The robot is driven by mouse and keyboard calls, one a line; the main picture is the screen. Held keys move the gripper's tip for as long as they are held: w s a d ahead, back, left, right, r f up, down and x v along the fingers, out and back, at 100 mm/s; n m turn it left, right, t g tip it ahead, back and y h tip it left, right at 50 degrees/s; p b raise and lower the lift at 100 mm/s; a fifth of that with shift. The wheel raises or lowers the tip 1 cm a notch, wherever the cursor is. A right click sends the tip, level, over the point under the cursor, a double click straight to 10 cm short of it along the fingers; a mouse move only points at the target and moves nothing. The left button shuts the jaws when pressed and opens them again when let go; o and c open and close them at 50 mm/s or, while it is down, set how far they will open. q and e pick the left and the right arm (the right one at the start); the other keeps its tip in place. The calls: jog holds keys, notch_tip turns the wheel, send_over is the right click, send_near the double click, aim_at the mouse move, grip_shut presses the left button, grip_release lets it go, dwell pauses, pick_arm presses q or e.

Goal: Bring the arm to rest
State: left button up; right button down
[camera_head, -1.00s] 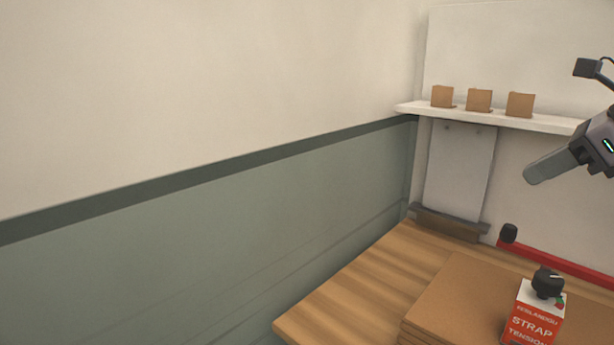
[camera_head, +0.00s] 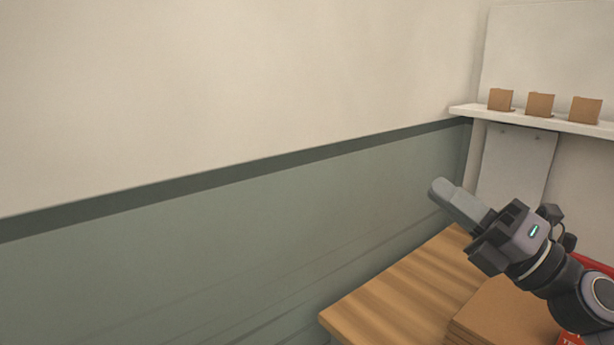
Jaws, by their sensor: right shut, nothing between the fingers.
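My right arm comes in from the right edge of the head view. Its gripper (camera_head: 440,188) points up and to the left, above the far end of the wooden table. The grey fingers are together with nothing between them. The gripper is in front of the green lower wall and hides part of the grey panel under the shelf. My left gripper is out of view.
The wooden table (camera_head: 385,305) bears a stack of brown boards (camera_head: 500,310). A red box (camera_head: 570,338) is mostly hidden under my arm. A white shelf (camera_head: 540,122) holds three small brown blocks (camera_head: 540,104). The wall at left is clear.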

jog(key=s+d+f+m+h, duration=0.2)
jog(key=d+f+m+h, duration=0.2)
jog(key=f+m+h, duration=0.75)
jog(key=s+d+f+m+h, duration=0.2)
jog(key=d+f+m+h, duration=0.2)
jog(key=f+m+h, duration=0.7)
jog(key=s+a+f+m+g+y, duration=0.25)
jog(key=s+f+m+g, duration=0.3)
jog(key=s+f, duration=0.45)
jog(key=s+a+f+m+g+y, duration=0.1)
jog(key=s+f+m+g+y, duration=0.25)
jog(key=s+f+g, duration=0.6)
jog(key=w+a+f+t+y, duration=0.1)
jog(key=w+a+f+t, duration=0.2)
jog(key=f+t, duration=0.3)
jog(key=shift+w+f+t, duration=0.2)
jog(key=shift+w+t, duration=0.3)
jog(key=shift+t, duration=1.7)
